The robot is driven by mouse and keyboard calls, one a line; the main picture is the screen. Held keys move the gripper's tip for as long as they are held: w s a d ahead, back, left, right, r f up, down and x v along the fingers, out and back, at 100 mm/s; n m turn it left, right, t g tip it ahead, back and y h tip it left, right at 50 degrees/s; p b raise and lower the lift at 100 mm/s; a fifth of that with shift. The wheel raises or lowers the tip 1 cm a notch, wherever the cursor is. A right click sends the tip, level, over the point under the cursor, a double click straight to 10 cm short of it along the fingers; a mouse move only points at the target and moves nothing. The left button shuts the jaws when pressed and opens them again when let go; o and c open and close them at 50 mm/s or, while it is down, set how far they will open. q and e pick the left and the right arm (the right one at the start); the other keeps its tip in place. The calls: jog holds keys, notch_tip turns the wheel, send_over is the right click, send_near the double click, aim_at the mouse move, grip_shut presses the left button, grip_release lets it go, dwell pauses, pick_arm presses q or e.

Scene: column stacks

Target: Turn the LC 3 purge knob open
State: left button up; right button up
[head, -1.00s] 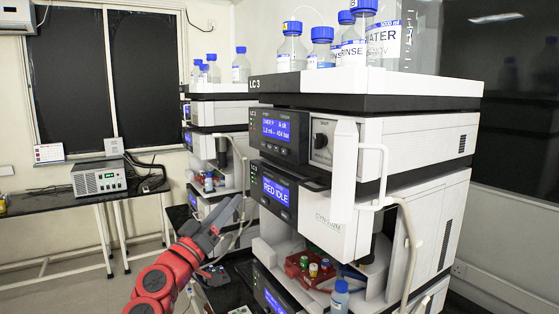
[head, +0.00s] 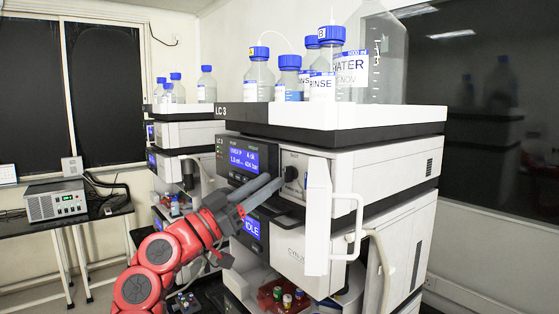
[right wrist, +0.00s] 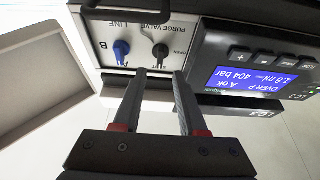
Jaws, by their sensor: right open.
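The LC 3 stack (head: 222,110) stands at the centre of the head view. Its upper unit's black knob (head: 291,174) shows beside the screen. In the right wrist view, a black knob (right wrist: 160,51) sits under a "PURGE VALVE" label near the word "OPEN". A blue knob (right wrist: 121,48) is beside it, near the "LINE", A and B marks. My right gripper (right wrist: 160,73) is open and empty, its fingertips just short of the black knob and roughly either side of it. In the head view the right gripper (head: 276,181) reaches across the LC 3 front. My left gripper is out of view.
A white swung-out door (head: 317,225) with a handle is right of the knob, close to my fingertips. Bottles (head: 288,80) stand on top of the stack. Small vials sit in a red tray (head: 265,298) below. A second stack (head: 170,132) stands behind left.

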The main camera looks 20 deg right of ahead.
aim_at(285, 171)
jog(key=p+x, duration=0.1)
jog(key=x, duration=0.3)
grip_shut()
dwell(0.4)
